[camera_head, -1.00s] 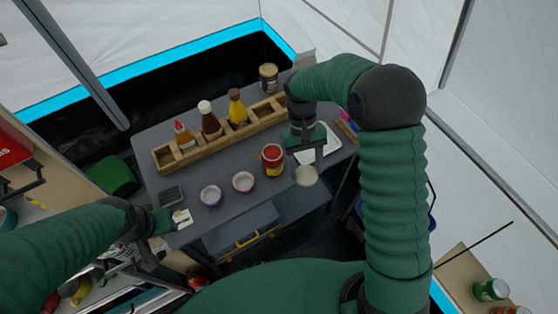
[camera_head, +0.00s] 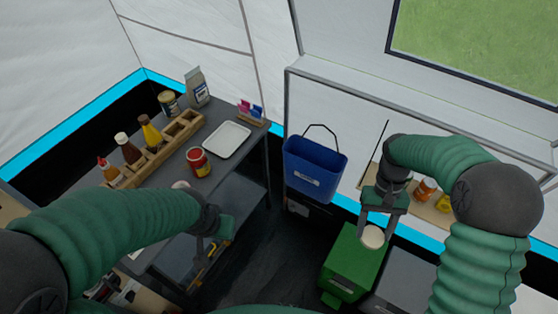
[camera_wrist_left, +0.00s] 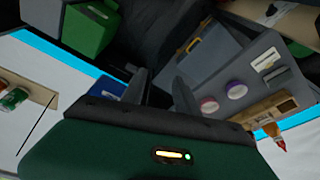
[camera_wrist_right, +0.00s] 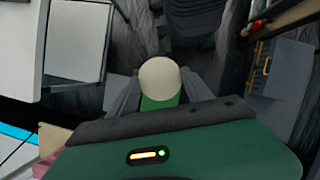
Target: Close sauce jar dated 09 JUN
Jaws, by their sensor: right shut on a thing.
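My right gripper (camera_head: 375,232) is shut on a round cream disc, perhaps a lid (camera_head: 372,237), held in the air in front of a green bin. The disc also shows between the fingers in the right wrist view (camera_wrist_right: 159,80). A red jar with a yellow label (camera_head: 198,161) stands on the grey table, well to the left of the right gripper. An orange jar (camera_head: 427,189) and a yellow jar (camera_head: 443,202) stand on a shelf behind my right arm. No date is legible. My left gripper (camera_head: 204,250) is open and empty by the table's front edge.
The grey table (camera_head: 228,178) also bears a white tray (camera_head: 227,139), a wooden rack (camera_head: 180,130) with several bottles, a can and a carton.

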